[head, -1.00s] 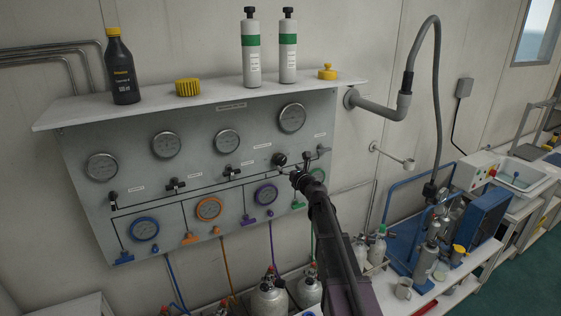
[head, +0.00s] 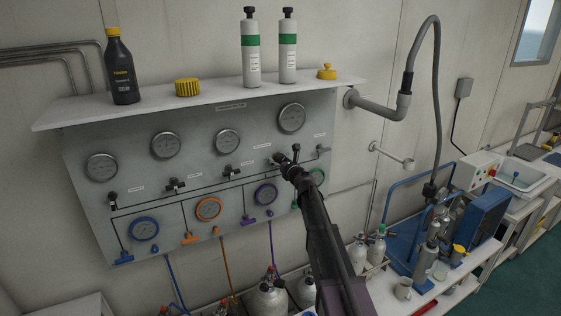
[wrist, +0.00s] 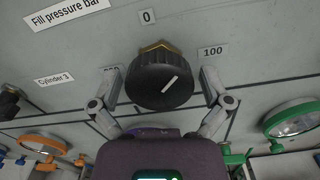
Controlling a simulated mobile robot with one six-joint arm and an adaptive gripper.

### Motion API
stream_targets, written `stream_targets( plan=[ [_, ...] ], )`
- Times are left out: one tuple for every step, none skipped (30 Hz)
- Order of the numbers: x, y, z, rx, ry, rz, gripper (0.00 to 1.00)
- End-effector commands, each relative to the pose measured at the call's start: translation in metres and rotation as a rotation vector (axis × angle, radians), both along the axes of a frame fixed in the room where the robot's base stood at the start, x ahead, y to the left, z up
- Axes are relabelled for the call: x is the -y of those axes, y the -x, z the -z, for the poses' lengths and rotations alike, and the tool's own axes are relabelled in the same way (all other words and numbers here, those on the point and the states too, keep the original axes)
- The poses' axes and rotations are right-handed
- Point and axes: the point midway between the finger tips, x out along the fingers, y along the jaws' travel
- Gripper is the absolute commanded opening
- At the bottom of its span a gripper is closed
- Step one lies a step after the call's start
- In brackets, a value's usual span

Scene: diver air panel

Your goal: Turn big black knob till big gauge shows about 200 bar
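The big black knob (wrist: 160,82) is a ribbed dial on the grey panel in the wrist view. Its white line points up and right, roughly toward the "100" label; a "0" label is above it, and a left label is partly hidden. My gripper (wrist: 159,86) is open, with one finger on each side of the knob and a small gap apparent on both sides. In the head view my gripper (head: 288,157) is at the panel and largely covers the knob. The big gauge (head: 291,118) is above it at the panel's upper right; its needle is too small to read.
Smaller gauges, such as the purple-rimmed one (head: 265,195), and small valves (head: 229,172) sit near my gripper. A shelf (head: 200,107) with bottles and yellow caps overhangs the panel. A pipe arm (head: 380,102) stands out from the wall at right.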

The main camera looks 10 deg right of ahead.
Motion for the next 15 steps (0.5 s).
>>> stream_targets(
  plan=[
    [-0.0001, 0.0000, 0.0000, 0.000, 0.000, 0.000, 0.73],
    [-0.0001, 0.0000, 0.0000, 0.000, 0.000, 0.000, 0.64],
    [-0.0001, 0.0000, 0.0000, 0.000, 0.000, 0.000, 0.52],
    [-0.0002, 0.0001, 0.0000, 0.000, 0.000, 0.000, 0.44],
    [-0.0002, 0.0000, 0.0000, 0.000, 0.000, 0.000, 0.35],
    [-0.0001, -0.0001, 0.0000, 0.000, 0.000, 0.000, 0.27],
    [-0.0002, 0.0000, 0.0000, 0.000, 0.000, 0.000, 0.27],
    [-0.0002, -0.0001, 0.0000, 0.000, 0.000, 0.000, 0.27],
    [0.0038, -0.0003, -0.0001, 0.000, 0.000, 0.002, 0.27],
    [0.0027, -0.0003, 0.0000, 0.000, -0.001, 0.001, 0.28],
    [0.0022, -0.0003, -0.0001, -0.001, -0.002, 0.001, 0.27],
    [0.0017, -0.0004, -0.0001, -0.001, -0.003, 0.001, 0.27],
    [0.0015, -0.0004, -0.0001, -0.002, -0.006, 0.001, 0.27],
    [0.0014, -0.0004, -0.0002, -0.003, -0.007, 0.002, 0.27],
    [0.0013, -0.0004, -0.0001, -0.005, -0.013, 0.002, 0.27]
  ],
)
